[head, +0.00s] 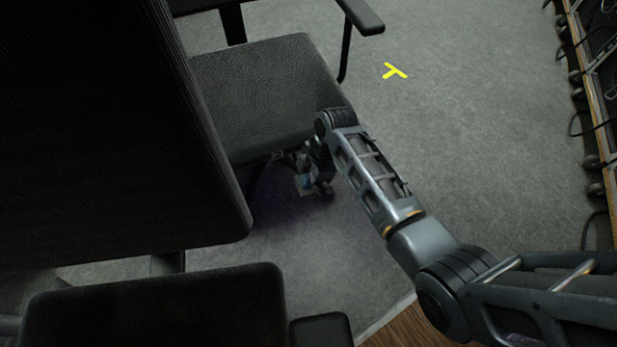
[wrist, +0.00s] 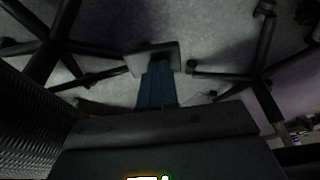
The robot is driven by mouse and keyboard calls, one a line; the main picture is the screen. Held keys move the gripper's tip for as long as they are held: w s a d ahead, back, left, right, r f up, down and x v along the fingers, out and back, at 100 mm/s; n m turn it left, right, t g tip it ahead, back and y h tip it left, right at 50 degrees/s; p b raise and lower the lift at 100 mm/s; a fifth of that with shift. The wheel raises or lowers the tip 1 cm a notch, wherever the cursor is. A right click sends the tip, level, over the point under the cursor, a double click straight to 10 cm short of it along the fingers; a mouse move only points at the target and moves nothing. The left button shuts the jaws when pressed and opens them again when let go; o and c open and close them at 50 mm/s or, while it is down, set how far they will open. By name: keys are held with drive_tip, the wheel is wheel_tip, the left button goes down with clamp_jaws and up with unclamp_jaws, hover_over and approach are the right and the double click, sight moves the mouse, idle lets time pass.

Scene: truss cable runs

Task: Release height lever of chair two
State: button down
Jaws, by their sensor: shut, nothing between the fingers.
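A black office chair with a grey seat (head: 265,95) stands at upper left in the head view. No label shows whether it is chair two. My arm reaches in from the lower right, and my gripper (head: 303,180) is low beside the seat's near right edge, partly hidden by the wrist. In the wrist view my gripper (wrist: 157,85) points out over the floor, its fingers together with nothing held. Some dark mechanism shows under the seat edge beside the gripper. I cannot make out a height lever or any contact with it.
A dark backrest (head: 100,140) fills the left, and another black seat-like pad (head: 155,305) is at lower left. Chair bases with spread legs show at left (wrist: 45,45) and right (wrist: 262,75) in the wrist view. Carpet around the yellow floor mark (head: 394,71) is clear. Cables (head: 590,95) line the right edge.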

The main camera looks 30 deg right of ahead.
drive_tip(key=shift+f, duration=0.1)
drive_tip(key=shift+s+f, duration=0.1)
drive_tip(key=shift+f, duration=0.3)
wheel_tip(320, 180, down, 6)
drive_tip(key=w+t+b, duration=0.1)
drive_tip(key=t+b, duration=0.1)
drive_tip(key=b, duration=0.2)
drive_tip(key=shift+f+t+h, duration=0.25)
drive_tip(key=shift+t+h, duration=0.15)
drive_tip(key=shift+w+d, duration=0.1)
drive_tip(key=shift+w, duration=0.05)
